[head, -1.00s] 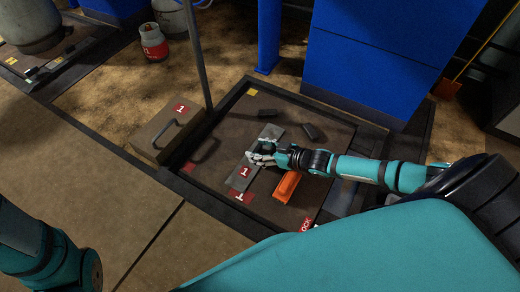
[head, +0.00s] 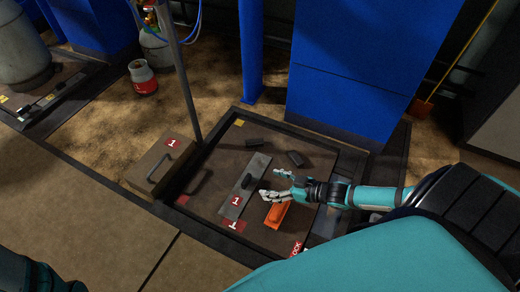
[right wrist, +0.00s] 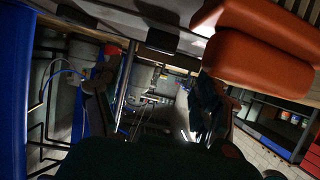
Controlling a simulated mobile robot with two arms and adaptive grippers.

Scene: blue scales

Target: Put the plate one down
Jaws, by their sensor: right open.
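Plate one is a long grey plate (head: 258,166) with a red label "1" and a dark handle (head: 246,182). It lies flat on the dark scale platform (head: 215,165), behind a red "1" mark (head: 235,225) in the head view. My right gripper (head: 271,183) is open and empty, just right of the handle and apart from it. In the right wrist view its fingers (right wrist: 150,100) are spread with nothing between them. My left gripper is out of view; only part of my left arm shows at the lower left.
An orange block (head: 279,214) lies right of the plate, close under my right gripper; it also shows in the right wrist view (right wrist: 260,60). A box with a handle (head: 160,165) and a pole (head: 182,80) stand left.

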